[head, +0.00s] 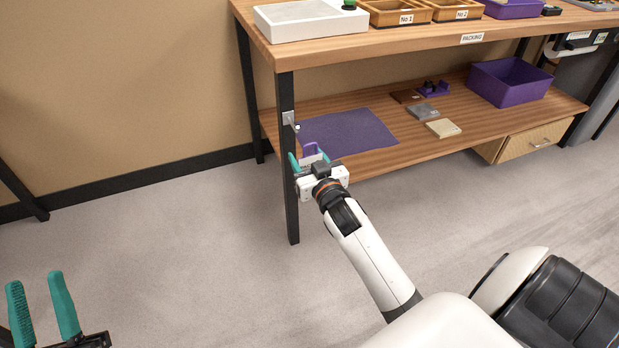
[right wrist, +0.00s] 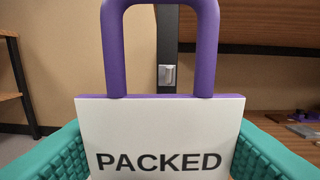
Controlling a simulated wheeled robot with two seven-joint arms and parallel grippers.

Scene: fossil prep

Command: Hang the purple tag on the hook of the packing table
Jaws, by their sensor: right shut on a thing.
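The purple tag (head: 311,149) has a purple loop and a white face reading "PACKED", clear in the right wrist view (right wrist: 160,130). My right gripper (head: 309,160) is shut on the tag's sides and holds it upright, loop up. The packing table (head: 420,42) has a dark front left leg with a small pale hook plate (head: 288,118). In the right wrist view the plate (right wrist: 167,76) shows through the loop, beyond the tag. In the head view the tag is just below and right of the plate. My left gripper (head: 37,284) is open and empty at the lower left.
The lower shelf holds a purple mat (head: 346,131), several small slabs and a purple bin (head: 509,82). A white tray (head: 308,19) and wooden trays (head: 397,12) stand on the tabletop. The floor left of the table is clear.

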